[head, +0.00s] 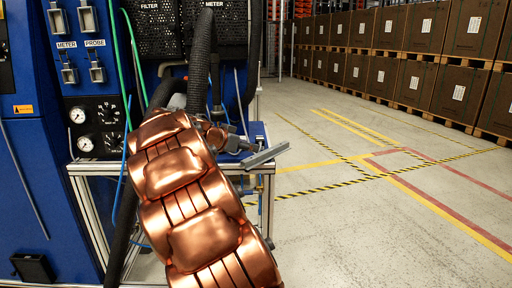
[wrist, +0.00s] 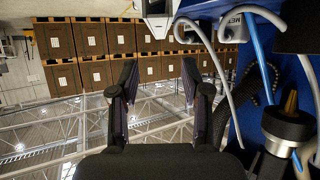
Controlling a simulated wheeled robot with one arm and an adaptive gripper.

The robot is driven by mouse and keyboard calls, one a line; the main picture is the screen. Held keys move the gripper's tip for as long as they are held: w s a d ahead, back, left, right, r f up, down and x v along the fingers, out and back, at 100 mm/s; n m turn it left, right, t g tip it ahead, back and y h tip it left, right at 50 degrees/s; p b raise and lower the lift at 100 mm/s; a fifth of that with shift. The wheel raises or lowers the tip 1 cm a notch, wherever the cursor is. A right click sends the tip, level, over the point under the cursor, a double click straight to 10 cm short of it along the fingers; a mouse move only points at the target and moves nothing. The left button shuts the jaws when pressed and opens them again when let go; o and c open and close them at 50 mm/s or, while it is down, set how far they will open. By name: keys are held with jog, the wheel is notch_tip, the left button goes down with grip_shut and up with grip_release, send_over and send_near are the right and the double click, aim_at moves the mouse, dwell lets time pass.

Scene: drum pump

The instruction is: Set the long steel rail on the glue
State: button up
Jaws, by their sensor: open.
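A grey metal bar (head: 265,155), which looks like the steel rail, shows in the head view at the right end of the blue-topped bench, slanting up to the right. I cannot tell what it rests on. My gripper (wrist: 160,75) is open in the wrist view, with two dark fingers apart and nothing between them. In the head view my copper-coloured arm covers much of the bench, and the gripper is not clearly seen there. The rail cannot be made out in the wrist view. I see no glue in either view.
A blue machine (head: 35,180) with gauges and hoses stands left of and behind the bench frame (head: 88,215). Stacked brown crates (head: 412,82) line the far right. The marked floor (head: 390,225) on the right is clear. A brass-tipped nozzle (wrist: 290,115) shows at right in the wrist view.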

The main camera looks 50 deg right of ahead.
jog(key=shift+v, duration=1.3)
